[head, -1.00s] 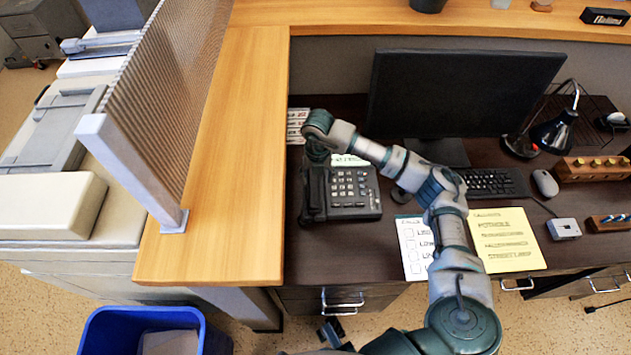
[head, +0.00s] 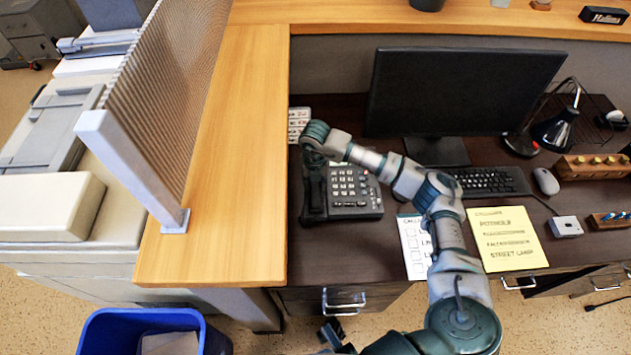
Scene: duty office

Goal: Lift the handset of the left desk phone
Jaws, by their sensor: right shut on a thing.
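The black desk phone (head: 357,209) stands at the left end of the dark desk, its keypad facing up. Its handset (head: 315,192) lies along the phone's left side. My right gripper (head: 313,164) points down over the upper end of the handset and is shut on it. The wrist hides the fingertips and the handset's top. I cannot tell whether the handset is clear of its cradle. My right forearm covers part of the phone's display. A small dark part at the bottom edge seems to be my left gripper (head: 331,335); its fingers cannot be made out.
A monitor (head: 462,92) stands behind my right arm, with a keyboard (head: 487,181) before it. A checklist (head: 414,246) and a yellow sheet (head: 507,239) lie right of the phone. The raised wooden counter (head: 238,150) borders the desk on the left. A blue bin (head: 95,335) stands below.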

